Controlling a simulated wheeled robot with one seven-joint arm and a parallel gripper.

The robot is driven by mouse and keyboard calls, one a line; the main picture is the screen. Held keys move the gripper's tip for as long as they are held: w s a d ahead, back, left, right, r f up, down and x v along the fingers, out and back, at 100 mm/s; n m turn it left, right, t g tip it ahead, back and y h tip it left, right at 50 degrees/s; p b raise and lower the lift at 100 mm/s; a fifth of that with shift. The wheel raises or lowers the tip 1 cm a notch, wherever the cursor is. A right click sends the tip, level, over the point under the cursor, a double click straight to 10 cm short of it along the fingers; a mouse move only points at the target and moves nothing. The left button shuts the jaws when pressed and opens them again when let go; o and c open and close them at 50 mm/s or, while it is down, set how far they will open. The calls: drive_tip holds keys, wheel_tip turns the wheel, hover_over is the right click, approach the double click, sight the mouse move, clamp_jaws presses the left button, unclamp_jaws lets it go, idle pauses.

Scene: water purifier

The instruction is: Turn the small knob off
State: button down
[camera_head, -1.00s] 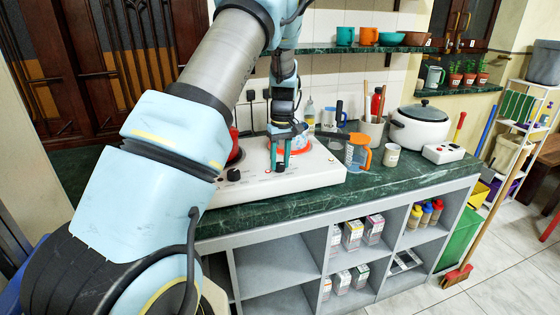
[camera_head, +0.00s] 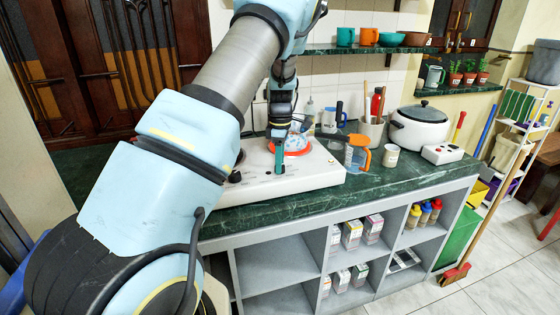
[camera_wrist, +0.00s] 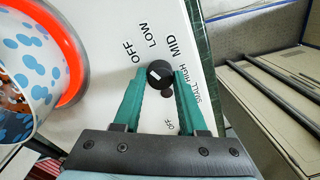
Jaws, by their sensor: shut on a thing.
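The small knob (camera_wrist: 160,75) is black and round with a short white mark, and sits on the white stove top (camera_wrist: 115,25). OFF, LOW, MID and HIGH are printed around it, with SMALL beside it. My gripper (camera_wrist: 158,78) has its green fingers on either side of the knob, shut on it. In the head view my gripper (camera_head: 279,162) reaches down to the front of the stove (camera_head: 315,172) and hides the small knob. Which label the mark points to is hard to tell.
An orange-red burner ring (camera_wrist: 77,45) with a blue-spotted pot (camera_wrist: 35,60) is close to the left of my gripper. An orange-handled jug (camera_head: 357,153), a cup (camera_head: 391,155) and a white cooker (camera_head: 418,128) stand to the right on the green counter (camera_head: 400,175).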

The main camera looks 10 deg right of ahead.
drive_tip(key=shift+n+p, duration=0.35)
drive_tip(key=shift+n, duration=1.25)
drive_tip(key=shift+c, duration=2.3)
unclamp_jaws()
drive_tip(key=shift+r, duration=0.1)
wheel_tip(320, 180, up, 11)
drive_tip(key=b, duration=0.3)
drive_tip(key=shift+w+f, duration=0.2)
drive_tip(key=shift+w, duration=0.1)
drive_tip(key=shift+a, duration=0.1)
